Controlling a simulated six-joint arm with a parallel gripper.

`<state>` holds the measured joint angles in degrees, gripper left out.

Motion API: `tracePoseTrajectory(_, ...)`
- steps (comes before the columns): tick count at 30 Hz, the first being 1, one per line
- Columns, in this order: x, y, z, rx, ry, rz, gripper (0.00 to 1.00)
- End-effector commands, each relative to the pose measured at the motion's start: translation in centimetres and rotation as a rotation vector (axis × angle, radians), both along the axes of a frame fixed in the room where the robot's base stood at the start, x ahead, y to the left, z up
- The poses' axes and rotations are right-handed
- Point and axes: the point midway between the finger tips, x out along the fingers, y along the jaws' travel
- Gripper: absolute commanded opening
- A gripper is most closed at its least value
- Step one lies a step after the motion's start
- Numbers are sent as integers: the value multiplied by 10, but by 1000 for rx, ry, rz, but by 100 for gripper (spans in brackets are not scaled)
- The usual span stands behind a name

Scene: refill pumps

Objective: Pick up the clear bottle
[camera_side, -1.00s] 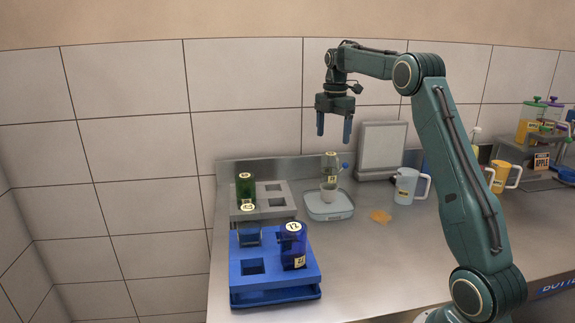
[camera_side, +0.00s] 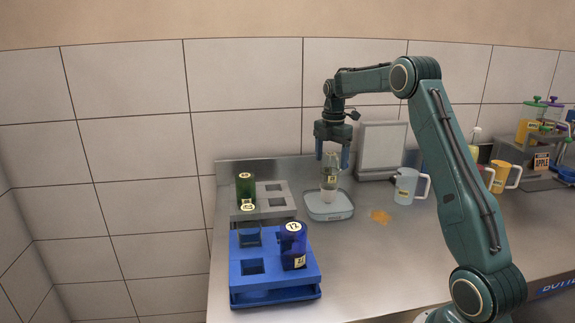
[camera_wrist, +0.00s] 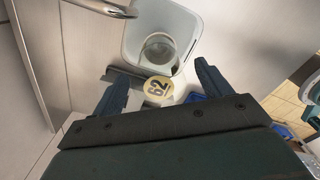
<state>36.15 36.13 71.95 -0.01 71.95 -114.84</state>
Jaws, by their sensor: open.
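The clear bottle (camera_side: 330,188) stands upright on a pale scale (camera_side: 329,210) in the side view. It has a yellow label and whitish contents low down. My gripper (camera_side: 332,160) is open and points down, with its fingers on either side of the bottle's top. In the wrist view, a round yellow label reading 62 (camera_wrist: 158,88) lies between my two spread fingers (camera_wrist: 162,84). The pale scale (camera_wrist: 190,22) shows beyond it. I cannot tell whether a finger touches the bottle.
A grey rack (camera_side: 285,208) behind holds a green bottle (camera_side: 245,188). A grey panel (camera_side: 382,147) stands behind.

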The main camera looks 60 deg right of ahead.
Motion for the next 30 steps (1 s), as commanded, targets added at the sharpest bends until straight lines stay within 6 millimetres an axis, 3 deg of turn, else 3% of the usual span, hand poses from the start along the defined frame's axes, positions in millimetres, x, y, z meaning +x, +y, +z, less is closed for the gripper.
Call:
tracePoseTrajectory(10,1,1,-37,1,1,0,77)
tracePoseTrajectory(27,1,1,-40,0,0,0,77)
tracePoseTrajectory(30,1,1,-40,0,-1,0,59)
